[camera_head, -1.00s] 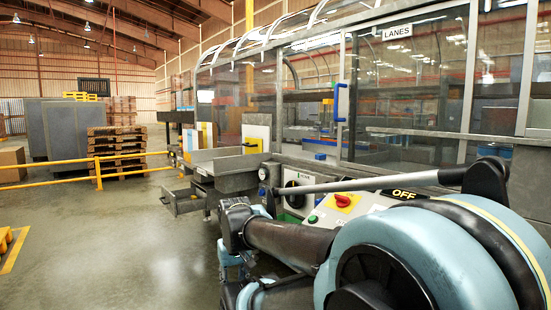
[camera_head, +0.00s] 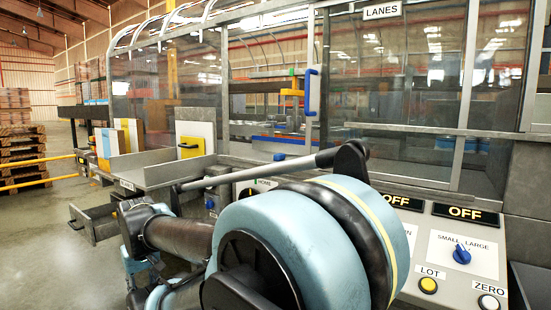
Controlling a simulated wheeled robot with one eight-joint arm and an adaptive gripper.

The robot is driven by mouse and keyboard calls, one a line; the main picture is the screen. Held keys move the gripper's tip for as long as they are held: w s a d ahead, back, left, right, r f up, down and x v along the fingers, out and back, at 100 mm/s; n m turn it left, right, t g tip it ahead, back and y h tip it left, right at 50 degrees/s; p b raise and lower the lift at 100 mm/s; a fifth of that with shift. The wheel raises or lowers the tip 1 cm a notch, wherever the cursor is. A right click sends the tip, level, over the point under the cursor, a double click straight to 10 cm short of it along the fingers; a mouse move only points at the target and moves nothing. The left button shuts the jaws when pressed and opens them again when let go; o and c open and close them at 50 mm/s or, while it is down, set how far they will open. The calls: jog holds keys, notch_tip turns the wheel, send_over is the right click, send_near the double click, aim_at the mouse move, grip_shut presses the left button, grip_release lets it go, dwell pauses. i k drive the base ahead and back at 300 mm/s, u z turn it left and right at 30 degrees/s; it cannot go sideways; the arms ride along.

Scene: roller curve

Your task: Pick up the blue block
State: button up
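A small blue block (camera_head: 279,157) shows on the grey ledge below the glass front, just behind the long grey bar of my arm. It is small here, and its lower part is hard to make out. My arm fills the lower middle of the head view, with its large light-blue joint in front of the machine. My gripper cannot be made out in this view, so its distance from the block does not show.
A control panel (camera_head: 413,271) with knobs and buttons stands at the right. A blue handle (camera_head: 311,92) is on the glass front. A grey tray (camera_head: 180,171) and an open drawer (camera_head: 92,222) jut out at the left. Wooden pallets (camera_head: 22,160) and a yellow rail (camera_head: 30,161) stand farther left, with clear floor nearby.

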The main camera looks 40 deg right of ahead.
aim_at(277, 157)
jog(key=z, duration=0.4)
jog(key=i, duration=0.95)
jog(key=z, duration=0.55)
